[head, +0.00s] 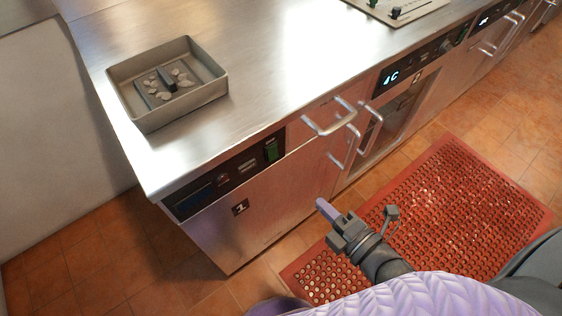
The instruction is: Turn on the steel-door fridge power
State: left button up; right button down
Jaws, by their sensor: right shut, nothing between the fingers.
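The steel-door fridge (262,215) is under the left end of the counter, with a plate marked 1 on its front. Its dark control panel (235,172) runs along the top, with a dim display (194,197) showing no readable digits at the left. A green rocker switch (271,150) is at the panel's right end. My right gripper (325,209) is shut and empty, in front of the fridge, below and to the right of the switch and apart from it. My left gripper is not in view.
A metal tray (190,108) with pale pieces sits on the steel counter (270,60). Bar handles (330,122) stick out right of the switch. A red perforated mat (460,200) covers the tiled floor.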

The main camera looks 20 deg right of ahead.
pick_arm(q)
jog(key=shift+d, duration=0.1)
pick_arm(e)
jog(key=shift+w, duration=0.1)
jog(key=b, duration=0.4)
send_near(274, 158)
jog(key=x, duration=0.6)
jog(key=shift+w+f, duration=0.15)
jog(key=shift+w, duration=0.2)
jog(key=shift+w+a, duration=0.2)
jog(key=shift+w, duration=0.1)
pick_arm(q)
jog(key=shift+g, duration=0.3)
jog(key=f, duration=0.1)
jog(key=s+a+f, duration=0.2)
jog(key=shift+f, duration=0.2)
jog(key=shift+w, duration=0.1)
